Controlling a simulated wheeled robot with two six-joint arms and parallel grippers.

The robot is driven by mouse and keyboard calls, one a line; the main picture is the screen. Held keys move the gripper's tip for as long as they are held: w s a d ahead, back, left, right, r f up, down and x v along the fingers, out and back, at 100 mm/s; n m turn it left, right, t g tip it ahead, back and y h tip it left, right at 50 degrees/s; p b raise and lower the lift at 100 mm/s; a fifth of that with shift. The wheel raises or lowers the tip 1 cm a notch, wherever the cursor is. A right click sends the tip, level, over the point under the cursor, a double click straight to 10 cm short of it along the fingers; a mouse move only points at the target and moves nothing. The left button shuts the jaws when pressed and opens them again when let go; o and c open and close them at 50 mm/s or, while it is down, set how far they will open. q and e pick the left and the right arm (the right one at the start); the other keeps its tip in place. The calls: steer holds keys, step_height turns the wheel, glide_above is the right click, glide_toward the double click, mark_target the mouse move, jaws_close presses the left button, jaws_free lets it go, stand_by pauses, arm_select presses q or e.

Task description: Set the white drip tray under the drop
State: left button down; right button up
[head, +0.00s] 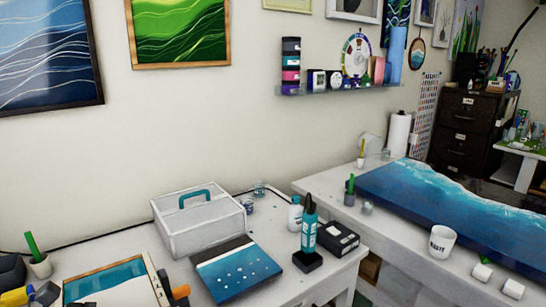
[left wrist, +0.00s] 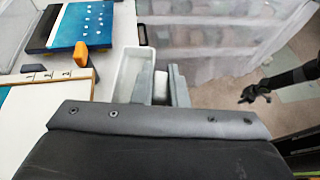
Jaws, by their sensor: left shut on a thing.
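In the left wrist view, the white drip tray (left wrist: 127,72) is a long, shallow white trough beside the table edge. My left gripper (left wrist: 161,78) is at the tray's right side, its two grey fingers shut on a pale part between them that appears to belong to the tray. The fingers hide part of that side. A black gripper, which looks like my right one (left wrist: 256,93), hangs off to the right over the floor; its jaws are too small to read. Neither gripper shows in the head view. I cannot make out a drop in either view.
In the head view, a blue seascape panel (head: 440,205) lies on the right table with a white waste cup (head: 442,243). The left table holds a white case (head: 199,222), a blue painting (head: 235,268) and a teal bottle (head: 309,228). A gap separates the tables.

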arm_select(q)
steer(key=w+d+f+n+t+b, duration=0.1)
steer(key=d+f+b, duration=0.3)
steer(key=d+f, duration=0.4)
steer(key=shift+w+f+y+b, duration=0.15)
steer(key=shift+f+y+b, duration=0.25)
stand_by(0.4)
